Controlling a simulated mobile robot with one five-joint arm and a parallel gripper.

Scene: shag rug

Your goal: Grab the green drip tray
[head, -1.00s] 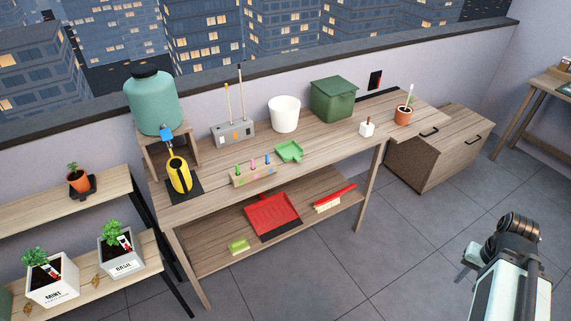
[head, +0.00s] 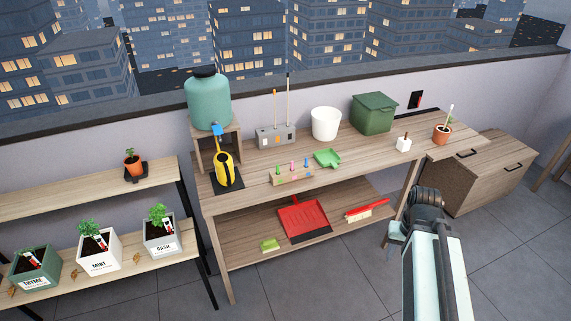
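A small green tray-like piece (head: 327,158) with a short projection lies on the upper top of the wooden workbench (head: 370,155), right of a little wooden block with coloured pegs. It is the closest match I see to the green drip tray. My gripper (head: 394,236) shows only partly at the end of my arm, low and in front of the bench's right end. It is well apart from the green piece. Its fingers are too small and hidden to tell if they are open or shut.
A red dustpan (head: 304,218) and brush (head: 367,209) lie on the lower shelf. Grey floor is clear in front.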

